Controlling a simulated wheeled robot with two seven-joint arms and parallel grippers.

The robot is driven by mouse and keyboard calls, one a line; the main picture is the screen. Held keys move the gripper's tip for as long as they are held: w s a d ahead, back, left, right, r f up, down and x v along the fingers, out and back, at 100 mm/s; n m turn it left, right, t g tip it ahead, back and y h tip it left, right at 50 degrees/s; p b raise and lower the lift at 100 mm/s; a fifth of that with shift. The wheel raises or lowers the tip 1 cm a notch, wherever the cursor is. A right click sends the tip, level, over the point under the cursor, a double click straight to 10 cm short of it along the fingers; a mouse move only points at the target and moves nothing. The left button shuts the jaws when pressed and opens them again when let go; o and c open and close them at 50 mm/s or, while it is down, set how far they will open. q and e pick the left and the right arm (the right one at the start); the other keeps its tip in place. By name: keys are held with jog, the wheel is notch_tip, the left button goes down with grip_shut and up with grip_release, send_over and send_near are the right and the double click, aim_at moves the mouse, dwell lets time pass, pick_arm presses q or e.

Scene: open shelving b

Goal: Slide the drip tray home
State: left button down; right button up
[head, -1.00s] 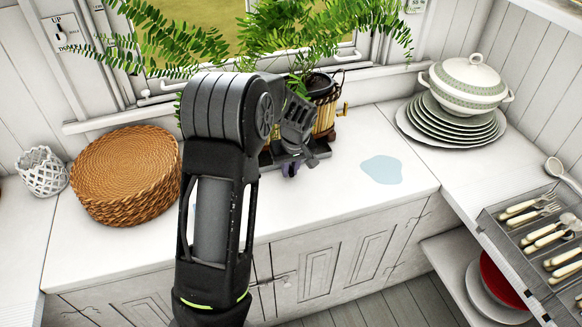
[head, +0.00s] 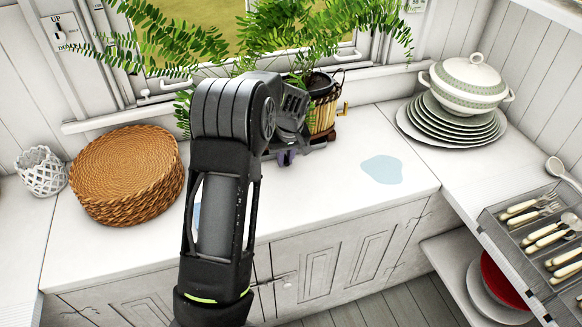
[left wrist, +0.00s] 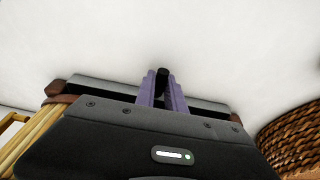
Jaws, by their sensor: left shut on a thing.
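The drip tray is a dark, flat piece in front of the slatted wooden barrel (head: 322,112) near the window. In the left wrist view the drip tray (left wrist: 110,88) shows as a dark bar between brown wooden ends of the base. My left gripper (head: 286,157) is low over the counter at the tray's front. In the left wrist view its purple fingers (left wrist: 163,92) are shut on a small black handle at the tray's middle. My arm and gripper hide most of the tray in the head view. My right gripper is not in view.
A stack of woven mats (head: 127,175) and a white lattice cup (head: 41,172) stand at left. A pale blue puddle (head: 382,169) lies on the counter at right. Plates and a tureen (head: 468,85) stand farther right, with a cutlery tray (head: 500,228). Fern leaves hang above.

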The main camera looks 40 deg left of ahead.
pick_arm(q)
jog(key=shift+w+a, duration=0.55)
jog(key=shift+a, duration=0.2)
jog(key=c, duration=1.4)
grip_release()
jog(key=b+v, duration=0.1)
jog(key=v, duration=0.6)
jog(key=shift+d+r, duration=0.15)
jog(key=shift+r, duration=0.2)
